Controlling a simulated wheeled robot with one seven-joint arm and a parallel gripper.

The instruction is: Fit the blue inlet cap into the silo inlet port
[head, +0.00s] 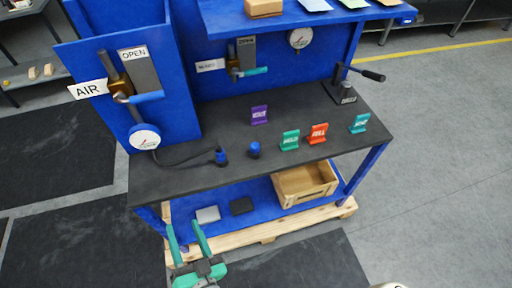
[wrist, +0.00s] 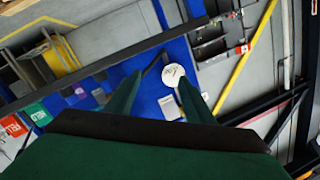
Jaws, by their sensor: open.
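A small blue cap-like piece (head: 254,149) stands on the dark tabletop, near its front middle; it looks like the blue inlet cap. A second blue piece (head: 221,156) stands just left of it, at the end of a dark hose. I cannot make out the silo inlet port for certain. My gripper (head: 183,225) is in front of the table, low at the bottom left, with its green fingers apart and empty. The wrist view shows its fingers (wrist: 160,76) spread, with a round white gauge behind them; I cannot pick out the cap there.
Purple (head: 260,115), green (head: 290,140), red (head: 318,133) and teal (head: 359,123) signs stand on the table. A blue panel with an AIR label (head: 87,91) and a gauge (head: 145,137) rises at left. A black lever (head: 362,74) is at right. A wooden crate (head: 305,184) sits below.

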